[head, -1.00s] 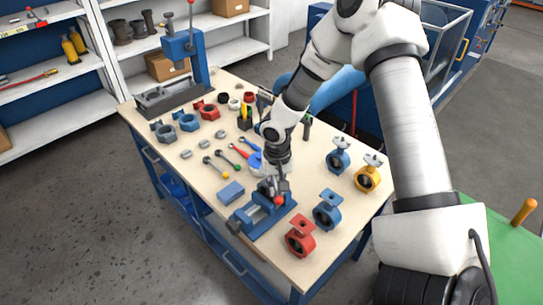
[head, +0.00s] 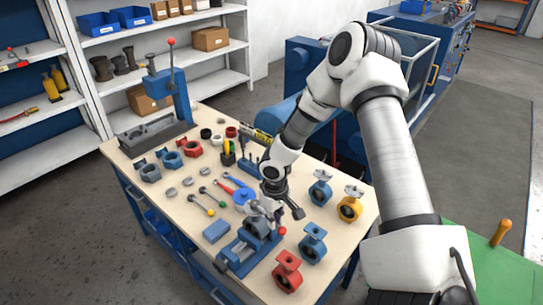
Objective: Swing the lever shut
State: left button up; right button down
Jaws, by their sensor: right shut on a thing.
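A dark grey valve (head: 258,229) sits in the blue vise (head: 238,256) near the front of the workbench. A red knob (head: 282,231) shows just right of the valve and looks like the end of its lever. My right gripper (head: 274,210) comes down from above, over the valve's upper right side. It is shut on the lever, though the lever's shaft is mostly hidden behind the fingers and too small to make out. My left gripper is out of view.
A red valve (head: 287,271) and a blue valve (head: 313,243) stand close to the right of the vise. A blue block (head: 216,231) lies to its left. Several wrenches and fittings lie behind. A press (head: 168,88) stands at the back left.

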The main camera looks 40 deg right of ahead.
jog(key=shift+s+d+r+n+p, duration=0.15)
jog(key=shift+d+n+p, duration=0.05)
jog(key=shift+n+p, duration=0.15)
jog(key=shift+d+f+n+p, duration=0.25)
jog(key=shift+d+n+p, duration=0.8)
jog(key=shift+n, duration=0.1)
jog(key=c, duration=1.1)
grip_release()
jog(key=shift+r, duration=0.1)
jog(key=shift+c, duration=0.2)
